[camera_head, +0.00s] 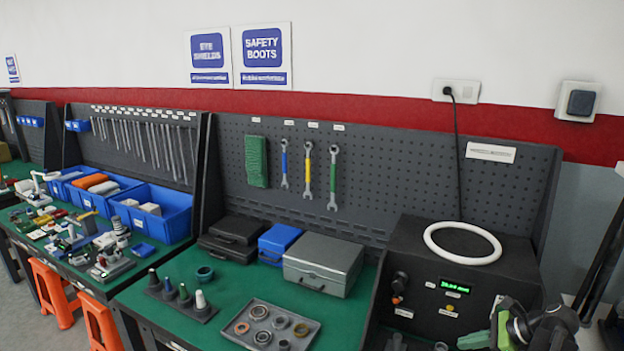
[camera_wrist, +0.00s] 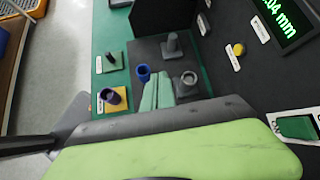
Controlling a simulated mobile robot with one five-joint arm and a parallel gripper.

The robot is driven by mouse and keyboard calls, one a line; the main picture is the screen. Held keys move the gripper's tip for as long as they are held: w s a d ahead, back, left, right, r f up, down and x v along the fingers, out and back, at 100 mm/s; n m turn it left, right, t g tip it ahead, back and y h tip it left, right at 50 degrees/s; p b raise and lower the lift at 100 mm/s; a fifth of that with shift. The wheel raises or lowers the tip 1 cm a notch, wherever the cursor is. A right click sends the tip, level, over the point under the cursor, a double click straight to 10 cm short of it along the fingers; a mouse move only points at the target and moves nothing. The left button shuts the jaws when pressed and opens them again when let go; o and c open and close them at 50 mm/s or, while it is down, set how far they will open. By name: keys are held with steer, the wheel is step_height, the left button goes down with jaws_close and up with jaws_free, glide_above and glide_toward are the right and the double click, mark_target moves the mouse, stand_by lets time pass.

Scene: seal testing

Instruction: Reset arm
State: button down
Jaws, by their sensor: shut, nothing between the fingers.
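My gripper (camera_head: 482,338) is at the bottom right of the head view, low in front of the black test device (camera_head: 420,262). In the wrist view its pale green fingers (camera_wrist: 157,88) are together with nothing between them. They point toward a dark plate with grey posts (camera_wrist: 172,45). A small blue cup (camera_wrist: 143,72) is just left of the fingertips in that view. Whether the fingers touch anything cannot be told. My arm's lower part is cut off by the frame edge.
A white ring (camera_head: 462,243) lies on top of the device. A tray (camera_head: 270,325) of rings, a grey case (camera_head: 323,265) and a rack of cones (camera_head: 182,297) stand on the green bench. A purple cylinder (camera_wrist: 113,97) stands left of my fingers in the wrist view.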

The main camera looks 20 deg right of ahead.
steer(key=w+a+f+n+g+y, duration=0.1)
steer(key=w+a+n, duration=0.1)
steer(key=w+a, duration=0.55)
steer(key=w+a+n+g+y, duration=0.1)
steer(key=w+a+n+g, duration=0.2)
steer(key=a, duration=0.7)
steer(key=w+a+f+n, duration=0.1)
steer(key=w+a+n, duration=0.1)
steer(key=w+a, duration=0.6)
steer(key=s+a+f+n+g+h, duration=0.1)
steer(key=a+f+n+g+h, duration=0.1)
steer(key=a+n, duration=0.8)
steer(key=a+f+n+g+h, duration=0.1)
steer(key=a+f+n+h, duration=0.2)
steer(key=a+n, duration=0.7)
steer(key=shift+s+a+n+g+h, duration=0.3)
steer(key=shift+s+a+g+h, duration=0.1)
steer(key=shift+a+h, duration=0.55)
steer(key=shift+f, duration=0.1)
